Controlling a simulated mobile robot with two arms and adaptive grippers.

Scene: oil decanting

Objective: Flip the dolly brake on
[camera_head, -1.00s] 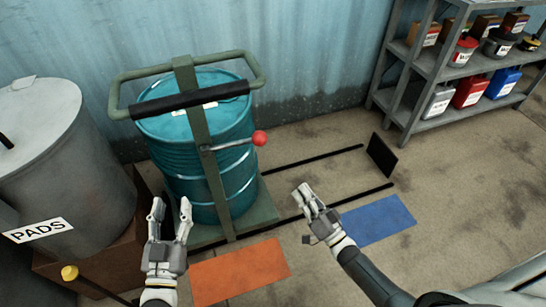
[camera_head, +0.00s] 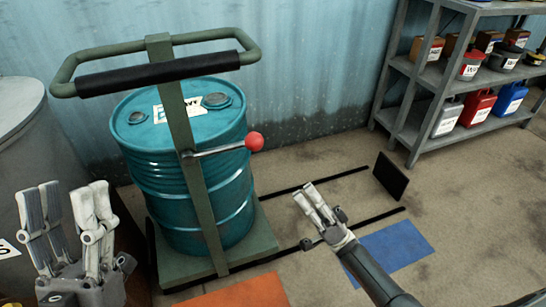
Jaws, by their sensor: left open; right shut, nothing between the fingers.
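The green dolly (camera_head: 265,246) carries a teal drum (camera_head: 150,185) on its platform. A flat upright post (camera_head: 172,100) rises in front of the drum to a looped handle with a black grip (camera_head: 160,73). A lever (camera_head: 215,150) with a red ball knob (camera_head: 254,141) sticks out rightward from the post; I take it for the brake. My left gripper (camera_head: 68,200) is open and empty, left of the drum, fingers pointing up. My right gripper (camera_head: 313,200) is shut and empty, to the right of the drum and below the knob, apart from it.
Two black floor lines run right from the dolly to a black upright stop plate (camera_head: 390,176). A blue mat (camera_head: 398,250) and an orange mat (camera_head: 240,292) lie on the floor. A grey bin (camera_head: 35,140) stands left. A shelf (camera_head: 405,110) with cans stands back right.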

